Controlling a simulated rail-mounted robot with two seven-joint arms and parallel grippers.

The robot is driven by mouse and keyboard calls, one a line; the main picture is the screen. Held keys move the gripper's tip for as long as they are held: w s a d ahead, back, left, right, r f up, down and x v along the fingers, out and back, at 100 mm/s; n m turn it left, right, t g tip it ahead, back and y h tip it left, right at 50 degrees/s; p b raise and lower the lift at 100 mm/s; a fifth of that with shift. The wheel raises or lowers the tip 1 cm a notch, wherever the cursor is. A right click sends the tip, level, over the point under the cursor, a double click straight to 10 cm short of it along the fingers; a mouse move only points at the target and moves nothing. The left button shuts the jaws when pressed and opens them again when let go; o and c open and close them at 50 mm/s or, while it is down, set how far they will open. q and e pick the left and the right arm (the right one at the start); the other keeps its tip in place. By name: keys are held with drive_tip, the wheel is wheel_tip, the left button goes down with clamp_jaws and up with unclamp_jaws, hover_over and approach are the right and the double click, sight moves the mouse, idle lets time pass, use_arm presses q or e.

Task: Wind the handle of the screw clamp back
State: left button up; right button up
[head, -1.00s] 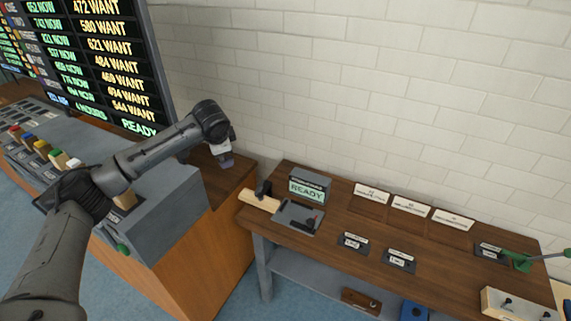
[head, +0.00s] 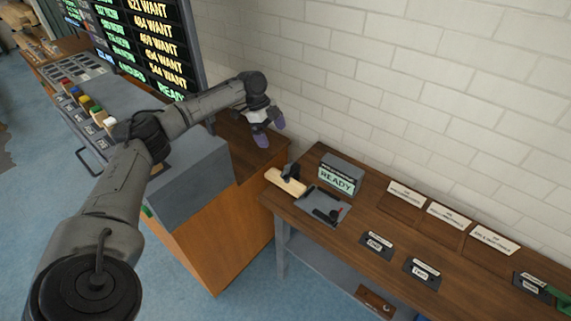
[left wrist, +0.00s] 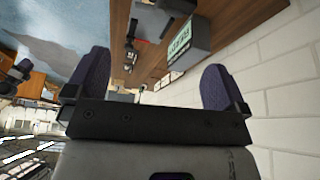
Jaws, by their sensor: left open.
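At the left end of the wooden bench (head: 398,240), a dark clamp-like piece (head: 289,170) stands over a pale wood bar (head: 284,182). Beside it is a grey plate (head: 320,205) with a dark lever. I cannot make out a screw handle clearly. My left gripper (head: 268,132) is open and empty, with purple fingers pointing down. It is above the side cabinet's top, up and left of the clamp-like piece, and apart from it. In the left wrist view the open fingers (left wrist: 156,82) show with the bench beyond them. My right gripper is not in view.
A box reading READY (head: 338,175) stands behind the plate near the brick wall (head: 430,90). White label cards (head: 448,215) and small dark plates line the bench. A grey console (head: 180,180) and a lit board (head: 145,40) are at left. A green part shows at the right edge.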

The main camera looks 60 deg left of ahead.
sight(286, 167)
use_arm(q)
drive_tip(key=b+x, duration=0.1)
drive_tip(key=x, duration=1)
drive_tip(key=shift+f, duration=0.2)
drive_tip(key=shift+b+x, duration=0.35)
drive_tip(key=shift+x, duration=0.4)
drive_tip(key=shift+d+f, duration=0.1)
drive_tip(key=c, duration=0.7)
drive_tip(key=shift+c, duration=0.2)
